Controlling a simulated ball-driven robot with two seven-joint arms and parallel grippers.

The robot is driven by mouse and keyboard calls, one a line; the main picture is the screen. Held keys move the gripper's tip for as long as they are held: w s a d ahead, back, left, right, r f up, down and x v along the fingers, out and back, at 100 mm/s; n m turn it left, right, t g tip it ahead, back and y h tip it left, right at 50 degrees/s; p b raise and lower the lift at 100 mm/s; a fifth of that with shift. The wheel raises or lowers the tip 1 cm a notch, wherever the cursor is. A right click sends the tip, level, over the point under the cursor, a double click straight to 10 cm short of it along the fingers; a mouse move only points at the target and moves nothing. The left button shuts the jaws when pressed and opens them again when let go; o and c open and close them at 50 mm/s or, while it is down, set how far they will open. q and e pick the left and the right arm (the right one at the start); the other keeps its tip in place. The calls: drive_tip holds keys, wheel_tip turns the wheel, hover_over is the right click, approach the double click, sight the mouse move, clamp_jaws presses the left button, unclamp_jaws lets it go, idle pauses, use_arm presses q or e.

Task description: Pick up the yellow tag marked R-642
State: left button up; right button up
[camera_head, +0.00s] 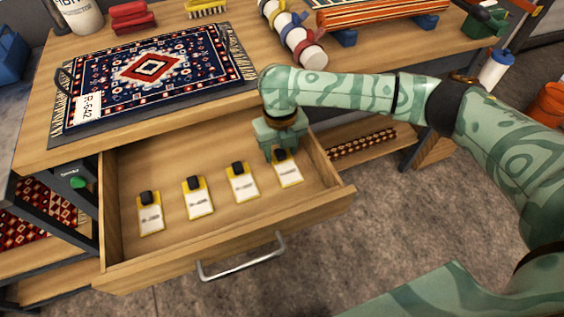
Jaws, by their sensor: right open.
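Several yellow-edged tags with white faces and black clips lie in a row in the open wooden drawer (135,245): the leftmost tag (151,217), a second tag (198,201), a third tag (243,184) and the rightmost tag (289,173). Their print is too small to read, so I cannot tell which is marked R-642. My right gripper (281,155) points down, open, at the black clip of the rightmost tag and partly hides it. I cannot tell whether it touches. My left gripper is out of view.
A patterned blue rug (165,65) on the table bears a white label (87,110) reading R-642. A rolled bundle with coloured bands (293,35) and a yellow brush (206,9) are further back. The drawer's front with its metal handle (243,262) and side walls bound the tags.

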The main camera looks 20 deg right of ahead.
drive_tip(key=shift+r, duration=0.1)
clamp_jaws()
